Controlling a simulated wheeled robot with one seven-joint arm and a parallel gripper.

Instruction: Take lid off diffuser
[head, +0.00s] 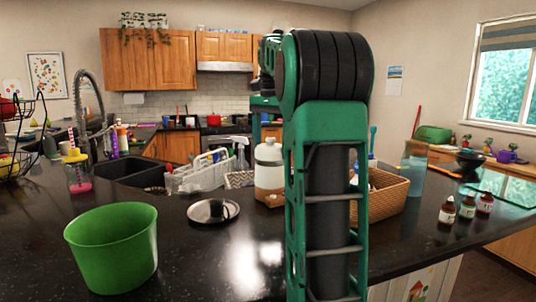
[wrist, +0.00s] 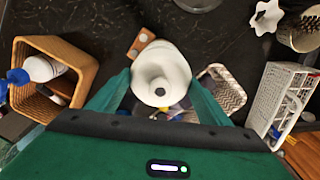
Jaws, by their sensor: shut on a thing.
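In the wrist view, the diffuser's lid (wrist: 172,64) is white and rounded, with a dark hole in its top. It sits between the two green fingers of my gripper (wrist: 160,90), which is shut on it. I cannot tell whether the lid still touches the base.
A wicker basket (head: 384,205) with bottles stands close on one side. A white rack (head: 197,178) stands on the other. A green bucket (head: 112,250) and a plate (head: 198,212) are at front left. Small bottles (head: 467,207) stand right.

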